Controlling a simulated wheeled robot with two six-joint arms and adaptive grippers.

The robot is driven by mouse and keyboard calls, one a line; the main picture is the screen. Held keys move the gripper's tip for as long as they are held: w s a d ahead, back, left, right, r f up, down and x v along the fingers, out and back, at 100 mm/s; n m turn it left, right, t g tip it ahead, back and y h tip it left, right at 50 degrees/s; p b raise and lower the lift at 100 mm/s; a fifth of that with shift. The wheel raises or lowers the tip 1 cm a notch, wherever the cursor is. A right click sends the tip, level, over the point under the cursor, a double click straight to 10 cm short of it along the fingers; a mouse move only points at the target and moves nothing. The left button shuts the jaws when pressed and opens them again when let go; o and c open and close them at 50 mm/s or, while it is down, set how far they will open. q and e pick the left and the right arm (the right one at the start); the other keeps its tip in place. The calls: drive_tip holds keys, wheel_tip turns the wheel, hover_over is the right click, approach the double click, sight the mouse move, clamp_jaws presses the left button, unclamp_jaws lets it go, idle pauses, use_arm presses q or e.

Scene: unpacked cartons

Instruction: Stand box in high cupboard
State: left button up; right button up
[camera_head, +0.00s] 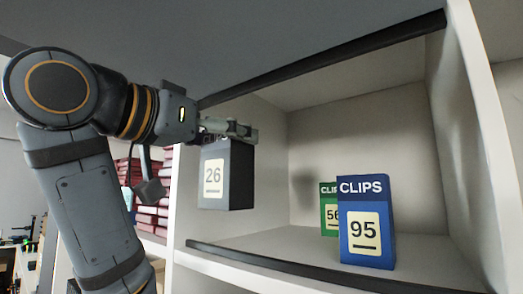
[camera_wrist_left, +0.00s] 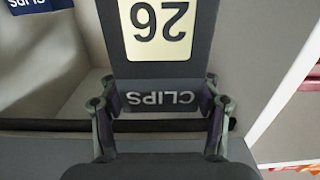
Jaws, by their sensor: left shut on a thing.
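My left gripper (camera_head: 232,130) is shut on the top of a dark grey box (camera_head: 228,178) with a cream label reading 26. In the head view the box hangs upright below the gripper at the left front of the open cupboard (camera_head: 345,271). In the left wrist view the box (camera_wrist_left: 188,54) appears upside down with the word CLIPS between the fingers of the left gripper (camera_wrist_left: 160,108). My right gripper is in neither view.
A blue box (camera_head: 367,220) labelled 95 stands on the cupboard floor at the right. A green box (camera_head: 328,208) labelled 56 stands behind it, partly hidden. Dark strips edge the opening's top and bottom. Floor left of the boxes looks clear.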

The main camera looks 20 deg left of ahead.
use_arm(q)
drive_tip(key=p+x, duration=0.4)
drive_tip(key=x, duration=0.6)
wheel_tip(320, 180, down, 8)
drive_tip(key=p, duration=0.1)
drive_tip(key=shift+s+r+p, duration=0.2)
drive_tip(key=shift+s+p, duration=0.05)
drive_tip(key=shift+p, duration=0.15)
drive_tip(key=o, duration=1.3)
drive_tip(key=shift+w, duration=0.1)
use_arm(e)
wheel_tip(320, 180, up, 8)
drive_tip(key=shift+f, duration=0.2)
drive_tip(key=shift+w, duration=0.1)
